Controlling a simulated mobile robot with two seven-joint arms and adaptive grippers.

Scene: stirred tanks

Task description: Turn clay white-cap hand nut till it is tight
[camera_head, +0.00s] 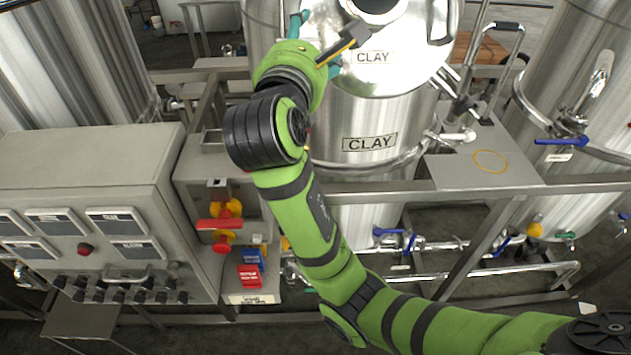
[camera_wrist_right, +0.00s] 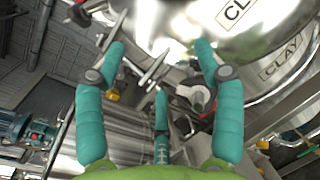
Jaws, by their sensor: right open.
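The CLAY tank (camera_head: 365,115) is a shiny steel vessel with a domed lid (camera_head: 410,65); it also shows at the upper right of the wrist view (camera_wrist_right: 275,25). My right gripper (camera_head: 316,43) is at the lid's left edge, its teal fingers spread. In the wrist view, my right gripper (camera_wrist_right: 160,60) is open and empty, with metal bars of the lid fittings beyond its fingertips. A pale, dark and red fitting (camera_wrist_right: 197,97) shows beside the right finger. I cannot tell whether it is the white-cap hand nut. My left gripper is out of view.
A grey control cabinet (camera_head: 85,190) stands at the left, with a red-handled switch (camera_head: 220,224) beside it. A steel frame rail (camera_head: 370,187) crosses in front of the tank. Another steel tank (camera_head: 570,80) stands at the right. A black-and-yellow bar (camera_head: 343,43) lies close to my right gripper.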

